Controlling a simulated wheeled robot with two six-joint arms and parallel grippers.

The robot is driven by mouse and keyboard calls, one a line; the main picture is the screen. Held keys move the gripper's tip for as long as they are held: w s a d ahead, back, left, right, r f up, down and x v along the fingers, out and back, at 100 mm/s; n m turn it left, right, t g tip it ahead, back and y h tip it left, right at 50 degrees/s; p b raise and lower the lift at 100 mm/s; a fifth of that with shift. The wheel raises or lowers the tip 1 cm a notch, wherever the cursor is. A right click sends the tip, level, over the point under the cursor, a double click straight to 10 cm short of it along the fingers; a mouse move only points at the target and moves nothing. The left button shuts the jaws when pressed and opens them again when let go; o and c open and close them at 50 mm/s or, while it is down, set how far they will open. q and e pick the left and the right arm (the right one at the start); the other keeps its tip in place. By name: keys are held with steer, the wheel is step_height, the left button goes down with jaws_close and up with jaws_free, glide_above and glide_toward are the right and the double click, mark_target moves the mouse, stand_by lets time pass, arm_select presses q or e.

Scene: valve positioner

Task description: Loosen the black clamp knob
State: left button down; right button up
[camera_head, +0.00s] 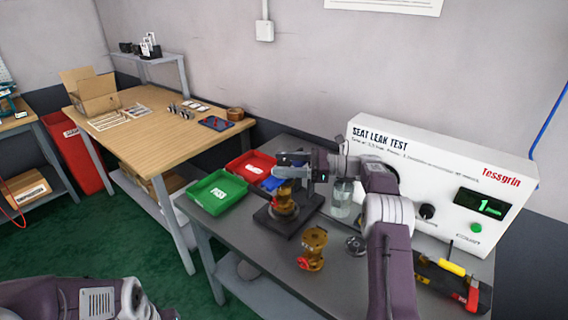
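A brass valve body (286,200) stands upright on a dark square fixture plate (268,217) on the grey bench. My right gripper (284,166) reaches in from the right and lies level over the top of this valve. Its fingertips hide the top of the fixture, and I cannot tell whether they touch or grip anything there. The black clamp knob does not show clearly on the fixture; it may be hidden behind the gripper. A black knob (427,211) shows on the white seat leak tester's front. My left arm is at the bottom left, with its gripper out of view.
A green tray (213,204) and a red tray (240,168) stand left of the fixture. A second brass valve (313,248) and a glass jar (342,200) stand to its right. The white tester (450,160) backs the bench. A yellow-handled tool (452,267) lies at right.

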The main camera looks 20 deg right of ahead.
steer(key=p+v, duration=0.1)
steer(key=v, duration=0.6)
steer(key=shift+d, duration=0.25)
steer(key=shift+s+r, duration=0.1)
